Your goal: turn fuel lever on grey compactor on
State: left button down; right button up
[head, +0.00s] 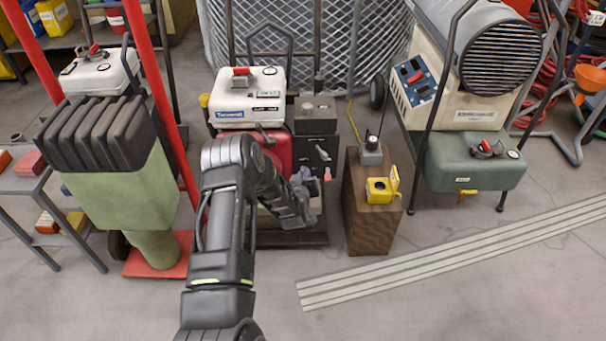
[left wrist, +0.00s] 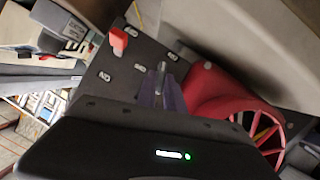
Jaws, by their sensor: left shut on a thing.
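The middle machine has a white tank (head: 250,97), a red engine housing (head: 277,150) and a dark grey panel (head: 318,150) on its right side. I take it as the compactor, but cannot confirm the name. My left gripper (head: 305,190) is at the lower part of this panel. In the left wrist view the gripper (left wrist: 161,88) is shut on a small metallic lever (left wrist: 161,70) standing out from the panel. Its fingers partly hide the lever. A red-tipped control (left wrist: 118,40) sits apart from the fingers; a red tip also shows in the head view (head: 328,174). My right gripper is out of view.
A brown wooden box (head: 372,210) with a yellow device (head: 380,189) stands just right of the panel. A red fan wheel (left wrist: 262,135) is close to the gripper. A green rammer-like machine (head: 125,190) stands left. The striped floor at front right is clear.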

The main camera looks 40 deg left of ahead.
pick_arm(q)
jog(key=shift+w+d+m+g+y, duration=0.1)
jog(key=shift+m+g+y, duration=0.55)
jog(key=shift+m, duration=0.65)
jog(key=c, duration=1.5)
grip_release()
jog(key=shift+o, duration=0.2)
jog(key=shift+y, duration=0.25)
jog(key=p+v, duration=0.3)
jog(key=v, duration=0.4)
jog(key=shift+s+d, duration=0.2)
jog(key=shift+s, duration=0.15)
jog(key=shift+r, duration=0.1)
